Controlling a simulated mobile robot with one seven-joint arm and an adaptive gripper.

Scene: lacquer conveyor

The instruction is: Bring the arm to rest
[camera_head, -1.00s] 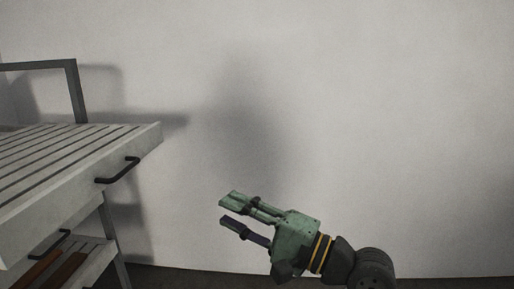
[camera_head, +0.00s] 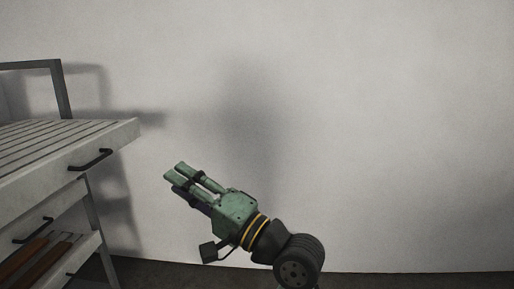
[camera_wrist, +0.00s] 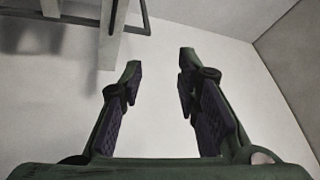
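My gripper (camera_head: 180,175) is green with dark purple inner pads. In the head view it points up and left, in front of the bare wall and to the right of the slatted bench, apart from it. In the wrist view my gripper (camera_wrist: 160,62) shows its two fingers spread with a clear gap between them. Nothing is held. Wall and floor surfaces show through the gap.
A grey slatted bench (camera_head: 60,153) with dark handles stands at the left. Its lower shelf (camera_head: 85,248) holds reddish-brown pieces (camera_head: 22,257). A plain wall (camera_head: 400,120) fills the back. The space to the right of my gripper is clear.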

